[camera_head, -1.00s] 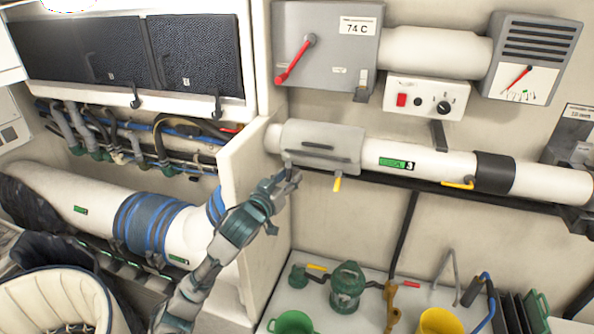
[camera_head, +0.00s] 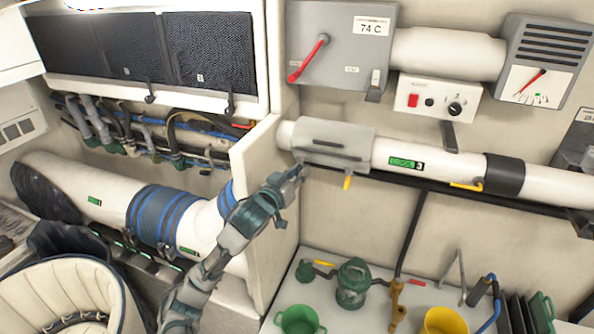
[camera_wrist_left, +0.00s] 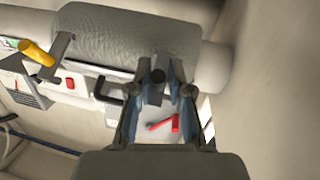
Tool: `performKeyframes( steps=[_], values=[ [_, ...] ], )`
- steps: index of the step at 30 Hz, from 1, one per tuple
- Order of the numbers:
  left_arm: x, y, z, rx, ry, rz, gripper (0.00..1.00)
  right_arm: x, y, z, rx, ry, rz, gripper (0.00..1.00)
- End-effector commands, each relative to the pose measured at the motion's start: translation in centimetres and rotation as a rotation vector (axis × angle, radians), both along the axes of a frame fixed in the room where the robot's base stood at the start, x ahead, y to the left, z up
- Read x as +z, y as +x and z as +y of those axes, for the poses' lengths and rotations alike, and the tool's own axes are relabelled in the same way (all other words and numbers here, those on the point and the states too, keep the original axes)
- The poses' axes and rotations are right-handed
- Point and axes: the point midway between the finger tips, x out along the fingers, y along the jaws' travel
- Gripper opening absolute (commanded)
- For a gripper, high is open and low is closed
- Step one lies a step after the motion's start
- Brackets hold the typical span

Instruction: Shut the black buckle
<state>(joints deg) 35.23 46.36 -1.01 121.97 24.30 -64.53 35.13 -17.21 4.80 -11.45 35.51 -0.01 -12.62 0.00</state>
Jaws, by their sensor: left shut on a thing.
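A grey sleeve (camera_head: 335,138) wraps the white pipe (camera_head: 425,160) on the back wall. It also shows at the top of the left wrist view (camera_wrist_left: 135,38). A small black buckle (camera_wrist_left: 158,76) sits at the sleeve's lower edge, near its left end in the head view. My left gripper (camera_head: 299,172) is at that edge, just below the sleeve. In the left wrist view its fingers (camera_wrist_left: 160,92) are on both sides of the buckle, shut on it. The fingers hide part of it, and how far it is closed cannot be told. My right gripper is not in view.
A yellow-handled lever (camera_head: 348,182) hangs from the sleeve, right of my gripper. A cream partition (camera_head: 252,170) stands close beside my left arm. Below lie a green pump (camera_head: 352,284), a green pot (camera_head: 300,321) and a yellow bucket (camera_head: 444,321).

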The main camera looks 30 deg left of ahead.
Motion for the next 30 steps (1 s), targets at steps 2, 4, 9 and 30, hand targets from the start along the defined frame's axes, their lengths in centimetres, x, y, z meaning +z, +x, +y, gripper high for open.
performKeyframes(
  steps=[2,4,9,30],
  values=[
    [0.6,0.1,-0.1,-0.003,-0.010,0.043,0.00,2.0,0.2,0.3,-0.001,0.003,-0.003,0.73],
    [0.9,0.1,-0.1,-0.002,-0.019,0.082,0.00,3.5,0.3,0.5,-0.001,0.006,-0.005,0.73],
    [1.7,0.3,-0.1,-0.002,-0.048,0.203,0.00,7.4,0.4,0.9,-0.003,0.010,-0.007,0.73],
    [3.1,1.8,0.2,-0.005,-0.186,0.773,0.00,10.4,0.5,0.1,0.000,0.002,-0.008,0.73]
  ],
)
